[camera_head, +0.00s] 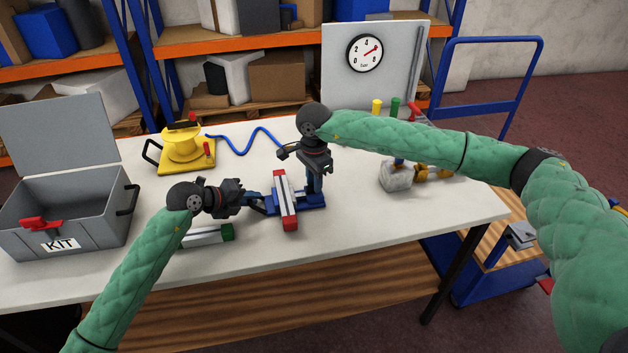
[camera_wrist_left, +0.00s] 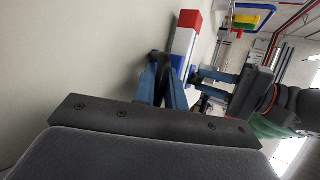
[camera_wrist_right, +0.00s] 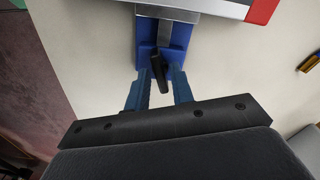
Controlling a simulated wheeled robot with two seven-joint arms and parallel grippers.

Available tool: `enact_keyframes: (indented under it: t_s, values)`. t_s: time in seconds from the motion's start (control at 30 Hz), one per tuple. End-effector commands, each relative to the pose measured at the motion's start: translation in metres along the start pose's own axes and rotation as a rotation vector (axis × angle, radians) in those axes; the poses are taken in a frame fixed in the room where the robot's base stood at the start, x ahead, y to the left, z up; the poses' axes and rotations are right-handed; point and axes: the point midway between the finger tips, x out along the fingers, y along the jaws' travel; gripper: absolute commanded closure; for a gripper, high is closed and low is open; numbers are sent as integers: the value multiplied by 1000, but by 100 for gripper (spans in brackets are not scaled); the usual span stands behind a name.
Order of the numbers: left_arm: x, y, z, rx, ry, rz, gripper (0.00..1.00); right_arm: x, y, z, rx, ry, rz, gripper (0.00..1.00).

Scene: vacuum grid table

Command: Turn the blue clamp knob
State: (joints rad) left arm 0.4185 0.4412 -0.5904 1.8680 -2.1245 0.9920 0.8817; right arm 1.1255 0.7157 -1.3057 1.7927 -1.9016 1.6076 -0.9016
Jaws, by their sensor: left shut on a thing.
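The blue clamp (camera_head: 311,204) lies on the table in the middle of the head view, with a grey bar with red ends (camera_head: 286,201) across it. My left gripper (camera_head: 256,200) is at the clamp's left side. In the left wrist view its fingers (camera_wrist_left: 165,70) are shut on a dark knob, mostly hidden between them. My right gripper (camera_head: 315,190) points down over the clamp's right end. In the right wrist view its fingers (camera_wrist_right: 161,88) are apart, on either side of a black knob (camera_wrist_right: 159,72) on the blue clamp (camera_wrist_right: 175,40). I cannot tell whether they touch it.
A grey KIT box (camera_head: 85,215) stands open at the left. A yellow reel (camera_head: 183,147) with a blue hose is behind. A green-ended bar (camera_head: 205,236) lies near my left arm. A gauge panel (camera_head: 390,85) stands at the back. The table front is clear.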

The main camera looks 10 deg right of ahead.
Motion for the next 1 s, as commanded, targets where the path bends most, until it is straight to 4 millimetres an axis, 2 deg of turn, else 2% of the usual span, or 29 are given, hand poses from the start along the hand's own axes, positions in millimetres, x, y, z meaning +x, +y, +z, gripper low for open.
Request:
enact_keyframes:
  t_s: [0.33,0.47,1.0]
  values:
    - [0,1,0,-1,1,1,100,-1,0,0,-1,0,-1,67]
    - [0,1,0,-1,1,1,100,-11,-1,0,-1,0,-3,67]
    - [0,1,0,-1,1,1,100,-102,0,0,0,0,-2,67]
